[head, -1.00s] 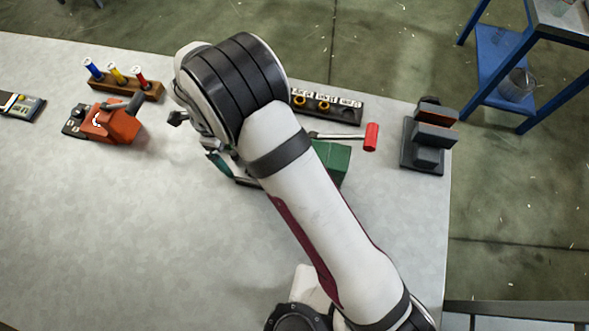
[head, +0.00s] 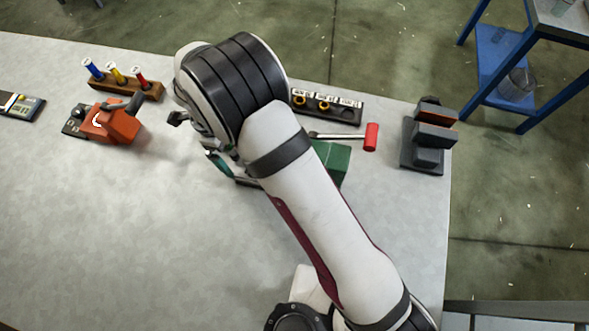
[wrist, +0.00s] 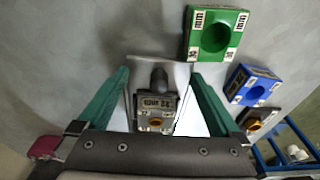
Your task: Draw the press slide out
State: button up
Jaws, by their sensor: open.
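In the wrist view, a dark rounded knob (wrist: 159,78) stands on a pale plate, with a small grey labelled block (wrist: 156,104) just below it; they look like part of the press slide. My gripper (wrist: 160,73) is open, its two teal fingers to the left and right of the knob with visible gaps. I cannot tell its height over the knob. In the head view my arm hides most of the gripper; a teal finger (head: 217,162) shows. The green press body (head: 335,160) is partly behind my arm, with a red-handled lever (head: 371,137) beside it.
The wrist view shows a green block (wrist: 215,38) with a round hole and a blue block (wrist: 250,85). In the head view, an orange device (head: 112,122), a wooden rack (head: 125,88), a ring holder (head: 335,108) and a dark stand (head: 428,140) surround the work area. The front-left table is clear.

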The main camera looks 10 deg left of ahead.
jog(key=shift+r, duration=3.25)
